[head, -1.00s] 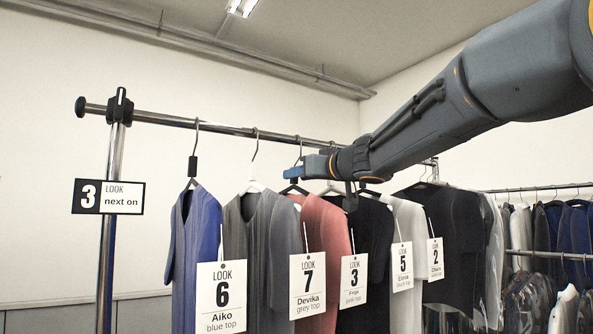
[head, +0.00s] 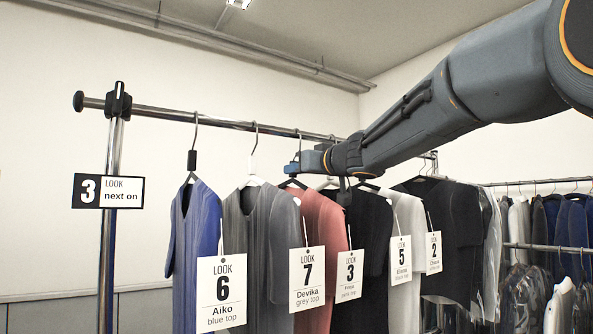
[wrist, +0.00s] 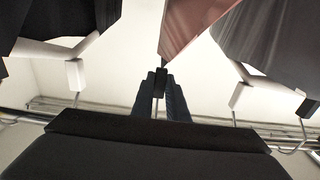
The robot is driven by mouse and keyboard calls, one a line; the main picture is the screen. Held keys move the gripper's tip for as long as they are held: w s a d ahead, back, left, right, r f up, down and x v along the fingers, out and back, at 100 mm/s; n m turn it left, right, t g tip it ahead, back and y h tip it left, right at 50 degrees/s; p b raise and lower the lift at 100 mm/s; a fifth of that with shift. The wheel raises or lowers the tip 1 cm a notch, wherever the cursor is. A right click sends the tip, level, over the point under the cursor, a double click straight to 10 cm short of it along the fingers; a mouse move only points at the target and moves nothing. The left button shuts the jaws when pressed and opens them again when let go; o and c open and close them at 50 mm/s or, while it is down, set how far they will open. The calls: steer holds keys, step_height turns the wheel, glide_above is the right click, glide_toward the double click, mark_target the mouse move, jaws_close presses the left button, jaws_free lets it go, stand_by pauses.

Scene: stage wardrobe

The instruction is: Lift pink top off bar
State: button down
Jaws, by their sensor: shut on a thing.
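The pink top (head: 322,222) hangs on the rail (head: 230,122) between the grey top and a black one. My gripper (head: 293,169) is at its hanger, just below the rail. In the wrist view my gripper (wrist: 160,100) is shut on the dark block of the pink top's hanger (wrist: 161,73), with a corner of the pink top (wrist: 190,28) beside it. The hanger's hook (head: 299,144) rises above the gripper to the rail; I cannot tell whether it still rests there. My gripper and arm hide part of the hangers behind.
The blue top (head: 197,235) and grey top (head: 258,222) hang close on the left. A black top (head: 372,235), a white top (head: 409,215) and another black top (head: 452,220) hang on the right. A second rack (head: 540,245) stands at far right. The wall side at left is open.

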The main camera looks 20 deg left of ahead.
steer(key=shift+r, duration=0.2)
steer(key=shift+r, duration=1.5)
steer(key=shift+d, duration=0.1)
steer(key=shift+v, duration=3.95)
steer(key=shift+x, duration=2.45)
steer(key=shift+s, duration=0.1)
